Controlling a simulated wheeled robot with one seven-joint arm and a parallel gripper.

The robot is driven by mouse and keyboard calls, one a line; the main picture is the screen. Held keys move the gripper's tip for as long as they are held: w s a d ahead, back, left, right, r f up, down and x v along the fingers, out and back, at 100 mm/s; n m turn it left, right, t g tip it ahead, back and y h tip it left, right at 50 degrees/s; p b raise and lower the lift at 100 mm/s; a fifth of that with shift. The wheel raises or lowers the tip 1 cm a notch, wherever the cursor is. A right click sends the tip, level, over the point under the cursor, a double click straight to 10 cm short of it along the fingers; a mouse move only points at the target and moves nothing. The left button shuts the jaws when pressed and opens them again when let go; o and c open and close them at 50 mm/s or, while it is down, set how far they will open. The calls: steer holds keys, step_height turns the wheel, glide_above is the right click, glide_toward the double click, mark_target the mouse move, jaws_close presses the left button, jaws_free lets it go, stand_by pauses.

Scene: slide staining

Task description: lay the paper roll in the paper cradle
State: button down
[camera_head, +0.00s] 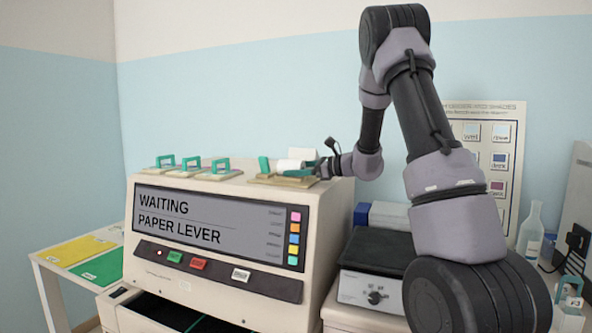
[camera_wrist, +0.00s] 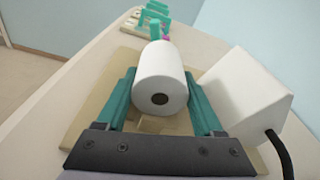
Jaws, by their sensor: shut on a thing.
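The white paper roll (camera_head: 289,166) is above a beige base plate (camera_head: 262,180) on top of the machine, its length running sideways in the head view. In the wrist view the roll (camera_wrist: 160,85) points end-on at me, its dark core hole showing. My gripper (camera_wrist: 161,98) has a teal finger on each side of the roll and is shut on it; it also shows at the roll's right end in the head view (camera_head: 314,168). Pale cradle parts (camera_wrist: 152,124) show under the roll. I cannot tell whether the roll rests on them.
A teal lever (camera_head: 264,165) stands just left of the roll. Several teal-handled plates (camera_head: 191,165) sit further left on the machine. A white block (camera_wrist: 245,95) stands close beside my right finger in the wrist view. The machine's screen (camera_head: 215,223) reads "WAITING PAPER LEVER".

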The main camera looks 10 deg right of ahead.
steer(key=shift+f, duration=0.45)
